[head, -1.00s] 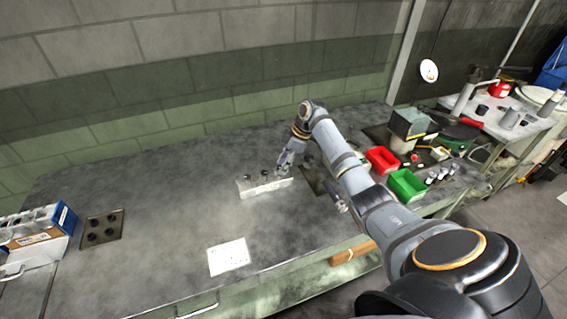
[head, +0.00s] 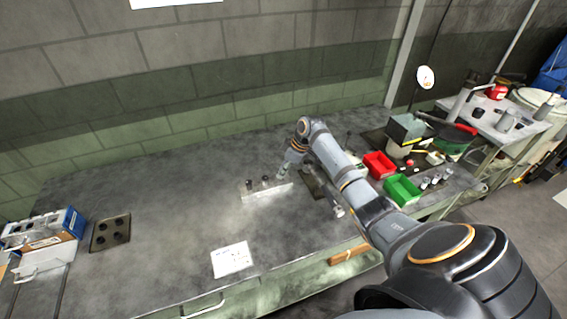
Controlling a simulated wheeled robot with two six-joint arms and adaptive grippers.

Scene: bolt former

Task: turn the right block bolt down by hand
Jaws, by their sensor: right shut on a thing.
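The pale block (head: 268,194) lies on the grey bench, left of my right arm. Two dark-headed bolts stand up from it: the left one (head: 249,185) and the middle one (head: 265,181). My right gripper (head: 282,174) is at the block's right end, fingers pointing down, shut on the right block bolt. The fingers hide that bolt, so its height and thread cannot be seen. My left gripper is not in view.
Red (head: 379,164) and green (head: 402,190) bins stand right of my right arm. A dark plate with several holes (head: 109,233) and a blue box (head: 70,222) are at the left. A white sheet (head: 231,260) lies in front; the bench around it is clear.

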